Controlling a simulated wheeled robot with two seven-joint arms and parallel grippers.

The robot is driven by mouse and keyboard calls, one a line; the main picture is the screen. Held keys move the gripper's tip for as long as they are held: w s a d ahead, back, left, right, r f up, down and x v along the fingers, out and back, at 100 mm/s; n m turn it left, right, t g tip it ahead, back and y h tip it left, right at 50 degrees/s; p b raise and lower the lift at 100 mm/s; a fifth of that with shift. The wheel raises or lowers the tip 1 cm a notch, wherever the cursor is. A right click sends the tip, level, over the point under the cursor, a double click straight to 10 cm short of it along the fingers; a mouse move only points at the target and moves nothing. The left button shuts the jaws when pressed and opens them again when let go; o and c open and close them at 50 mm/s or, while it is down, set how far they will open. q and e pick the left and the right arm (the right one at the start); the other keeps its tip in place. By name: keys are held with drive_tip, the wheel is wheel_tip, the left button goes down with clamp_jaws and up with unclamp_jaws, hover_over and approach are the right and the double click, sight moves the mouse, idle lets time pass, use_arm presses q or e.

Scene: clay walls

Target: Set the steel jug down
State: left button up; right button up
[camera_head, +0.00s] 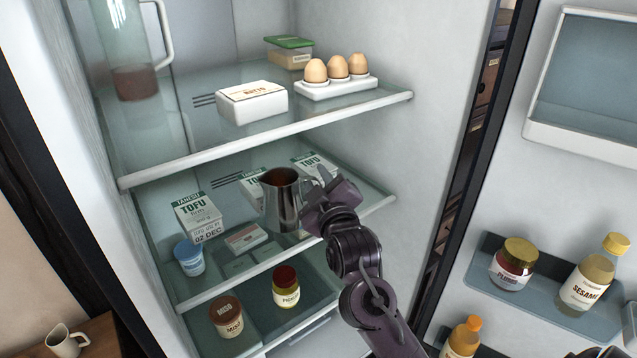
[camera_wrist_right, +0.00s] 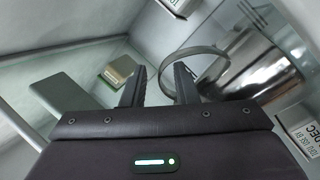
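The steel jug (camera_head: 281,203) is upright at the middle fridge shelf (camera_head: 240,265), near its front edge. Its base looks to be on the shelf, though a small gap is hard to rule out. My right gripper (camera_head: 322,190) is at the jug's right side, by its handle. In the right wrist view the jug's shiny body (camera_wrist_right: 262,68) is at right, and its looped handle (camera_wrist_right: 205,50) reaches between my right gripper's fingers (camera_wrist_right: 160,84). The fingers are spread, with a visible gap around the handle. My left gripper is in no view.
Tofu boxes (camera_head: 198,213) stand left of and behind the jug. A blue-lidded cup (camera_head: 189,257) and a flat pack (camera_head: 246,238) are also on this shelf. The upper shelf (camera_head: 270,130) hangs above. Jars (camera_head: 286,287) stand below. The open door holds bottles (camera_head: 590,275).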

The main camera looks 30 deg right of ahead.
drive_tip(key=shift+s+f, duration=0.1)
drive_tip(key=shift+f, duration=0.05)
drive_tip(key=v, duration=1.2)
drive_tip(key=shift+p, duration=0.45)
